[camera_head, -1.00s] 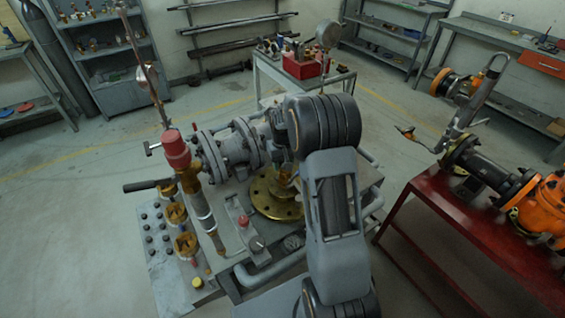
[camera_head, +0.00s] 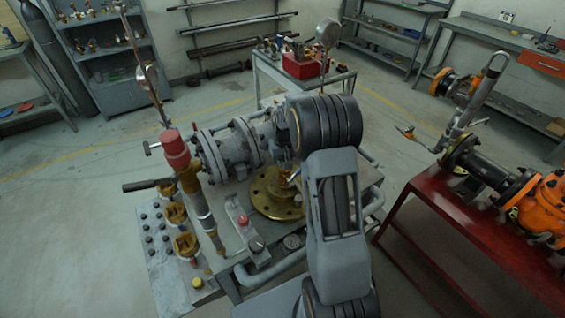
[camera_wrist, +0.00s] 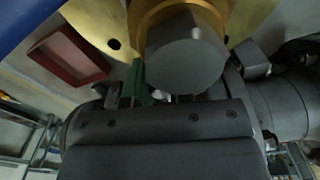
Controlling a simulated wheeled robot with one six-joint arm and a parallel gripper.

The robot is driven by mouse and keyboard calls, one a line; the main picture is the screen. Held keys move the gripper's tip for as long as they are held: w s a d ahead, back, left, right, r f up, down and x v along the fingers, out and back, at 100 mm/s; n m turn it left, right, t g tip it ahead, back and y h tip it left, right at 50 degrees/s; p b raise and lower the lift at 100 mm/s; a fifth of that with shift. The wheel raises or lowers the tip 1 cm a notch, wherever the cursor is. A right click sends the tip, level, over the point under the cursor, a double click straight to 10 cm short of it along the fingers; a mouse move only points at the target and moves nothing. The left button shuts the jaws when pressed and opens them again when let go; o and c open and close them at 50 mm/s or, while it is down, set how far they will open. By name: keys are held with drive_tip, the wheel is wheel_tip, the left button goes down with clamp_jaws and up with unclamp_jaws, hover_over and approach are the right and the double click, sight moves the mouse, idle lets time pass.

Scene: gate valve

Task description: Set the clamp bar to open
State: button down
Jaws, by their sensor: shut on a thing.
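In the wrist view, my gripper (camera_wrist: 180,98) has its dark body across the lower half, close under a round grey end face (camera_wrist: 185,62) set in a brass fitting. Its fingertips are mostly hidden there. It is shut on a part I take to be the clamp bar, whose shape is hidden. A narrow green piece (camera_wrist: 137,80) stands just left of the grey face. In the head view, my arm covers most of the gripper beside the grey valve body (camera_head: 235,148). The brass flange (camera_head: 272,196) lies below it on the bench.
A tall gauge assembly with a red cap (camera_head: 175,150) stands left of the valve. A red bench (camera_head: 470,235) with orange valve parts is at the right. A cart with a red bin (camera_head: 302,66) stands behind. The floor at the left is clear.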

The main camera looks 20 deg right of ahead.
drive_tip(key=shift+d+m, duration=0.3)
drive_tip(key=shift+d, duration=0.15)
drive_tip(key=s+d+m, duration=0.1)
drive_tip(key=d+m, duration=0.1)
drive_tip(key=s+d+m+b, duration=0.1)
drive_tip(key=s+d+m, duration=0.1)
drive_tip(key=d+m, duration=0.1)
drive_tip(key=s+d+m, duration=0.1)
drive_tip(key=d+m, duration=0.1)
drive_tip(key=d, duration=0.1)
drive_tip(key=shift+s+b, duration=0.25)
drive_tip(key=shift+b, duration=0.15)
drive_tip(key=shift+s+d+m, duration=0.45)
drive_tip(key=shift+s+m, duration=0.15)
drive_tip(key=shift+m, duration=0.1)
drive_tip(key=shift+s+d+m, duration=0.4)
drive_tip(key=shift+s+m, duration=0.15)
drive_tip(key=shift+m, duration=0.15)
drive_tip(key=c, duration=1)
unclamp_jaws()
drive_tip(key=shift+r, duration=0.1)
wheel_tip(320, 180, up, 14)
drive_tip(key=shift+f+b, duration=0.2)
drive_tip(key=shift+b, duration=0.25)
